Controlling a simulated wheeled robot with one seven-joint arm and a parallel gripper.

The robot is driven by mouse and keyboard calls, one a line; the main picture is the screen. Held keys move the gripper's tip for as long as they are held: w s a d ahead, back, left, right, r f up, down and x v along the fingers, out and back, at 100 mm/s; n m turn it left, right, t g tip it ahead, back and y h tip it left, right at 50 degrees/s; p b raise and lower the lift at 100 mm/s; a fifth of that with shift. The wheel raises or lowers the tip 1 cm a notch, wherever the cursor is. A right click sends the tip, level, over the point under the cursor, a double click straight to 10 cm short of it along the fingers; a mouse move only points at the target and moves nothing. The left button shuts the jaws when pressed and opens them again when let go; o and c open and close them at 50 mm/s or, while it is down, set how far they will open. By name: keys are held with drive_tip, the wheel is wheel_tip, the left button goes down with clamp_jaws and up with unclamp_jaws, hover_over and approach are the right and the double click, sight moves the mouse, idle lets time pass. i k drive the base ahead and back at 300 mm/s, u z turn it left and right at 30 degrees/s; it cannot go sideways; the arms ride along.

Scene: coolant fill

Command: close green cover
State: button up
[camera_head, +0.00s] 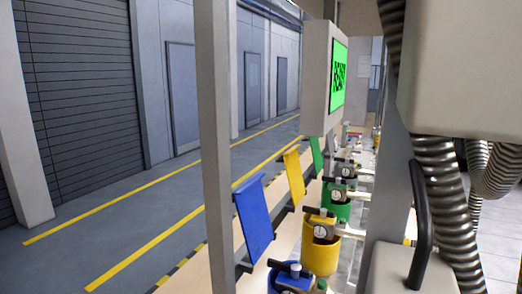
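The green cover (316,154) is a small tilted panel standing raised, beyond the yellow and blue ones. It is partly hidden behind the yellow cover and the screen post. A green container (337,213) stands to its right and lower, with a gauge and a dark handle at its top. My gripper does not show in this view, so its state and its place relative to the cover cannot be seen.
A yellow cover (293,175) and a blue cover (253,220) stand raised nearer, beside a yellow container (320,253) and a blue container (290,280). A grey post (216,140) and ribbed hoses (440,210) block parts of the view. The aisle floor (130,215) at left is clear.

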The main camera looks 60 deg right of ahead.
sight(315, 152)
drive_tip(key=i, duration=0.9)
drive_tip(key=z, duration=0.95)
drive_tip(key=i, duration=0.7)
drive_tip(key=z, duration=2.45)
drive_tip(key=i, duration=0.45)
drive_tip(key=u, duration=0.75)
drive_tip(key=i, duration=0.85)
drive_tip(key=u, duration=0.1)
